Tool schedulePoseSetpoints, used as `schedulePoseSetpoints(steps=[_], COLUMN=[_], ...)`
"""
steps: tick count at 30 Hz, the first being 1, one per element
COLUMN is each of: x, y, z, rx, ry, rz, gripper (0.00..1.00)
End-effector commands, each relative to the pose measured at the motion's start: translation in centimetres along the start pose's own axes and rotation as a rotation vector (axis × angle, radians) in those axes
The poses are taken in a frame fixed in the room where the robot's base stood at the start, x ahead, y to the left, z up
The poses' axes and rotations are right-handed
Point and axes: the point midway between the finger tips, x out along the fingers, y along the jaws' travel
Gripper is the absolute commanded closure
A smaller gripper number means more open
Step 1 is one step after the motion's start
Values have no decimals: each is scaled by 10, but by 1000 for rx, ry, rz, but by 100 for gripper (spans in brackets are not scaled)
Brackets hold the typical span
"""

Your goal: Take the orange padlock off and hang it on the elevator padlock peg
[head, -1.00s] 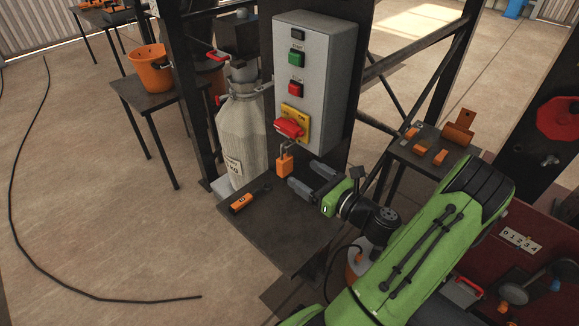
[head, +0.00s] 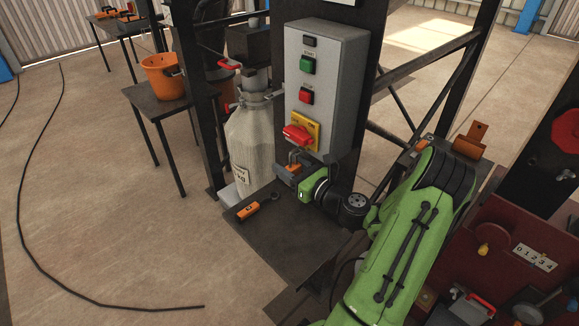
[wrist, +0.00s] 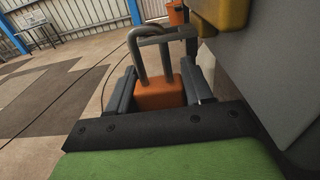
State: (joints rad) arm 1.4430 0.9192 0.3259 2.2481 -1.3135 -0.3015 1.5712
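The orange padlock (wrist: 160,93) stands between the two fingers of my gripper (wrist: 161,88) in the wrist view, its grey shackle (wrist: 165,38) upright above it. The fingers flank the body closely; I cannot tell whether they press on it. In the head view the padlock (head: 293,167) is mostly hidden by my gripper (head: 288,176), just below the red switch handle (head: 297,134) on its yellow plate (head: 312,128). The elevator padlock peg cannot be made out with certainty.
The grey control box (head: 330,80) with green and red buttons is close above my gripper. A dark table (head: 285,240) below bears an orange tool (head: 248,211). A white sack (head: 250,140) stands to the left.

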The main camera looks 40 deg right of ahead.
Motion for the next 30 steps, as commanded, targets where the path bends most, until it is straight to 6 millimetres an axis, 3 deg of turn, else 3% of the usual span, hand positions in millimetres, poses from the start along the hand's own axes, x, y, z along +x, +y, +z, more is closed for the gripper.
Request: schedulePoseSetpoints(steps=[1,5,6,12,13,18,26,30], x=[0,0,0,0,0,0,-1,-17], y=[0,0,0,0,0,0,0,-1], z=[0,0,0,0,0,0,0,0], rx=[0,0,0,0,0,0,0,3], ry=[0,0,0,0,0,0,1,4], rz=[0,0,0,0,0,0,0,-4], gripper=[64,84,56,86,45,20,20,20])
